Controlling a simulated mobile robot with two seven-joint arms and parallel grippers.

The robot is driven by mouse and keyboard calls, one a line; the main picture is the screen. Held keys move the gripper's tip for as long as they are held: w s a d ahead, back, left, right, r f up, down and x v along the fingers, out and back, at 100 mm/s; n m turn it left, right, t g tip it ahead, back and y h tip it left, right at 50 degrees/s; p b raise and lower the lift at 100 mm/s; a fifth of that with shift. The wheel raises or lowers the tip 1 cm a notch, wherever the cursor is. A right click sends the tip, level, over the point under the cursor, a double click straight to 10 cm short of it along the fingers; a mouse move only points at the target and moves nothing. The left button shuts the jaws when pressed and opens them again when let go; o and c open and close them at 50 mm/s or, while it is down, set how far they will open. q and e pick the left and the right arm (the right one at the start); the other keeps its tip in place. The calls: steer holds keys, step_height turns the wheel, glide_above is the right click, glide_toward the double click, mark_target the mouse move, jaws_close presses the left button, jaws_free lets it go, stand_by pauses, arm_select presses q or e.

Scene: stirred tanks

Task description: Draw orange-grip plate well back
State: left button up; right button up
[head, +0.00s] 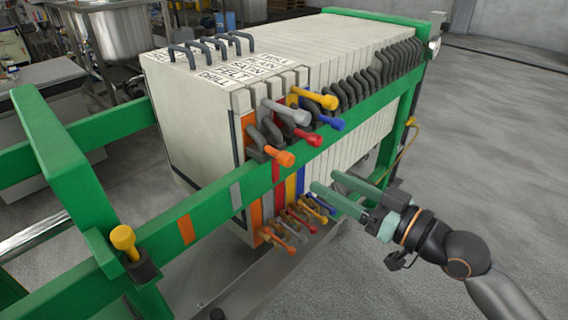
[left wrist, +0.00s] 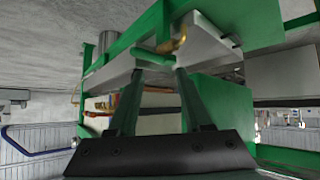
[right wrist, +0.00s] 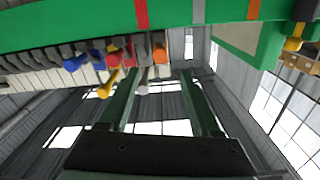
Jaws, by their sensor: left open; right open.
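The orange-grip plate (head: 254,190) is the nearest of the coloured plates in the pale plate stack, with an orange stripe down its edge. Its upper orange grip (head: 280,155) sticks out over the green side rail; a lower orange handle (head: 283,242) shows below the rail. My right gripper (head: 323,181) is open and empty, outside the rail, right of the lower coloured handles. In the right wrist view an orange grip (right wrist: 160,53) appears between and beyond the open fingertips. My left gripper (left wrist: 160,71) is open, with a green bar beyond its fingertips; it is outside the head view.
Grey, red, yellow (head: 315,98) and blue (head: 324,123) grips stand close beside the orange one. The green rail (head: 205,200) runs along the stack. A yellow knob (head: 123,240) stands on the near frame end. Grey floor (head: 480,150) at the right is clear.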

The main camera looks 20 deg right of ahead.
mark_target(291, 162)
steer(key=x, duration=1.2)
jaws_close()
stand_by(0.4)
stand_by(0.9)
